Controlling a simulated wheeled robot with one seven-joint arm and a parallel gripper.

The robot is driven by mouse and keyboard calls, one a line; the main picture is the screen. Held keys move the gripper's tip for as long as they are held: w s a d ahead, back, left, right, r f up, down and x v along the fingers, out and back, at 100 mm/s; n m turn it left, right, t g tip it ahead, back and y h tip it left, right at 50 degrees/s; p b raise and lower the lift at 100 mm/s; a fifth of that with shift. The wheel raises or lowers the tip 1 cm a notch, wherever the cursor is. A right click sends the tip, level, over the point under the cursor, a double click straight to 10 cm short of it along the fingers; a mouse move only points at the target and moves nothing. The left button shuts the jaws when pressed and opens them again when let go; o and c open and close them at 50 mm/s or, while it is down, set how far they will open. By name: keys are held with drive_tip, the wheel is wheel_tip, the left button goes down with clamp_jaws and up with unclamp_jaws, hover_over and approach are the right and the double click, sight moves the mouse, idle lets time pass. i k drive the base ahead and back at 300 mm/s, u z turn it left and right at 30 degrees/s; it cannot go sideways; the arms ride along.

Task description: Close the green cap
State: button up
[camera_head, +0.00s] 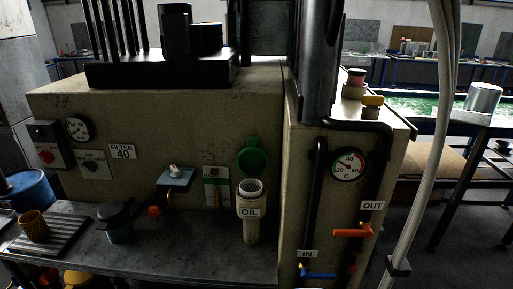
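The green cap (252,157) stands open, tilted up behind the mouth of the oil filler. The filler (250,228) is a pale upright pipe with an "OIL" label and an open mouth with a mesh-like inside. It stands in front of the beige machine, near the right end of the grey bench. Nothing touches the cap in this view. My gripper does not show in the frame.
The grey bench (185,252) holds a dark-lidded pot (116,222) and a brown cup (34,226) on a ribbed tray. A thermometer gauge (349,164), an orange handle (352,232) and a blue handle (318,273) are at right. A pale cable hangs at far right.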

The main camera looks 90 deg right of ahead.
sight(252, 161)
drive_tip(key=z, duration=3.2)
drive_tip(key=i, duration=0.5)
drive_tip(key=u, duration=0.05)
drive_tip(key=k, duration=1.15)
drive_tip(key=u, duration=0.6)
drive_tip(key=i, duration=1.3)
drive_tip(key=z, duration=0.6)
